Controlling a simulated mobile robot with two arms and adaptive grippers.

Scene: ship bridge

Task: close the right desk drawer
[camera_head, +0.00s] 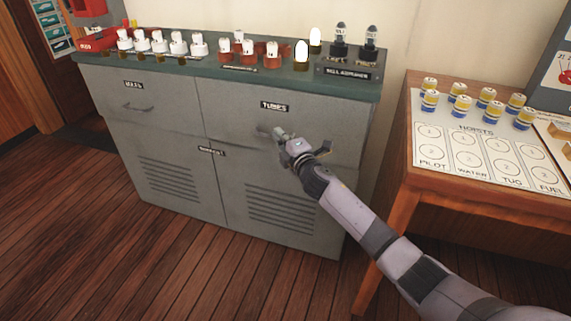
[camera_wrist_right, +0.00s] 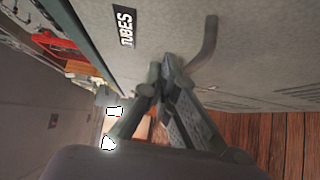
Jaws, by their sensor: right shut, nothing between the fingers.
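The right desk drawer (camera_head: 232,106) is the upper right grey front of the cabinet, with a "TUBES" label. It also shows in the right wrist view (camera_wrist_right: 165,30). It looks close to flush, but I cannot tell whether a small gap is left. Its bar handle (camera_wrist_right: 209,42) is beside my right gripper and also shows partly in the head view (camera_head: 262,130). My right gripper (camera_head: 279,134) is shut and empty in front of the drawer, near the handle. Whether its fingertips touch the front is unclear. My left gripper is out of view.
The left drawer (camera_head: 150,98) looks shut. Vented doors (camera_head: 285,208) are below. The green cabinet top (camera_head: 215,72) carries white and red-based tubes and a dark stand (camera_head: 345,69). A wooden desk (camera_head: 402,195) with several small jars stands at right. The plank floor in front is clear.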

